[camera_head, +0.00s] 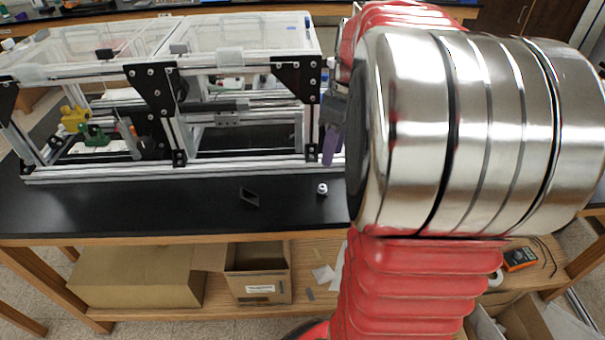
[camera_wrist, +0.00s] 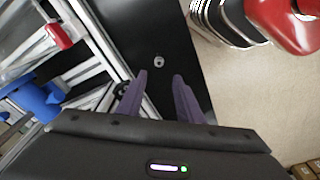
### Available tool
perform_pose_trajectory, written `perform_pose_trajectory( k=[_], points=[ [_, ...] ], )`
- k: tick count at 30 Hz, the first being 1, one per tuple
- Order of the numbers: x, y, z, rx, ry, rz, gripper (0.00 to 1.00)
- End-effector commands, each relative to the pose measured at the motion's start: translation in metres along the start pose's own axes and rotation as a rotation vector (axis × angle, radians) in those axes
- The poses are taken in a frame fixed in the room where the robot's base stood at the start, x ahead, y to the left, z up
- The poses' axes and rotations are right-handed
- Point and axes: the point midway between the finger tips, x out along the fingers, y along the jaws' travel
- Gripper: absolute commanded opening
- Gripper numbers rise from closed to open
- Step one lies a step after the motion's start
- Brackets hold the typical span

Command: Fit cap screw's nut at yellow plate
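My gripper (camera_wrist: 162,76) shows two purple fingers standing apart in the wrist view, with nothing between them. In the head view a purple finger (camera_head: 330,146) hangs at the frame's right end, and my arm hides much of the rest. A small pale round piece (camera_head: 322,188) sits on the black bench top near its front edge. A small ring-like piece (camera_wrist: 159,61) lies on the black surface beyond my fingertips in the wrist view, perhaps the nut. A yellow part (camera_head: 73,118) is inside the frame at the left; I cannot tell whether it is the plate.
The aluminium extrusion frame (camera_head: 180,174) with black corner plates fills the back left of the bench. A green part (camera_head: 93,135) is beside the yellow one. A dark bracket (camera_head: 250,196) lies on the bench. The front left bench top is clear. A blue part (camera_wrist: 38,99) shows left.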

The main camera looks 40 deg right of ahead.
Motion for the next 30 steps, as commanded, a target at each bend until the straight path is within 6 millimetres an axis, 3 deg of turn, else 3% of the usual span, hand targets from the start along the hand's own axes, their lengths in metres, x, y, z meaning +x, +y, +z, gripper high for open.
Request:
perform_pose_trajectory(
  k=[11, 24, 30],
  points=[
    [0.004, -0.001, 0.0, 0.0, 0.0, -0.001, 0.33],
    [0.066, -0.001, 0.0, 0.001, -0.002, -0.003, 0.33],
    [0.085, -0.001, 0.0, 0.001, -0.001, -0.001, 0.33]
  ],
)
